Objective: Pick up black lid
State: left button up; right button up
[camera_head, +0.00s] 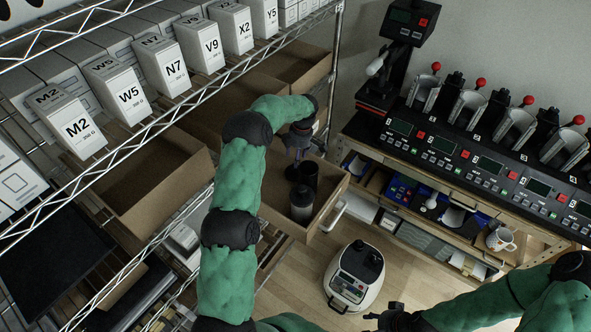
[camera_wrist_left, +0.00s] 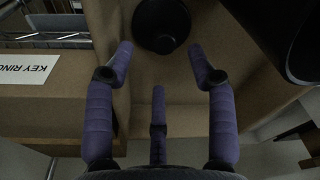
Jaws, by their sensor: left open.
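The black lid (camera_wrist_left: 160,22) is a round dark piece with a small knob, lying in an open cardboard box (camera_head: 333,196). It shows at the top middle of the left wrist view, partly cut off by the frame edge. In the head view the lid (camera_head: 292,173) is small and partly hidden below my left gripper (camera_head: 298,152). My left gripper is open and empty; in the left wrist view its purple fingers (camera_wrist_left: 165,85) are spread just short of the lid, apart from it. My right gripper (camera_head: 388,318) is at the bottom of the head view, its finger opening unclear.
Wire shelves with cartons (camera_head: 130,98) are at left. A white floor device (camera_head: 355,279) and a mug (camera_head: 501,240) are at right.

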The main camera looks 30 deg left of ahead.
aim_at(295, 170)
pick_arm(q)
jog(key=shift+s+a+f+p, duration=0.15)
jog(key=shift+f+p, duration=0.35)
jog(key=shift+f, duration=0.95)
jog(key=shift+s+f+p, duration=0.2)
jog(key=shift+f+p, duration=0.3)
jog(key=shift+f, duration=0.95)
jog(key=c, duration=1)
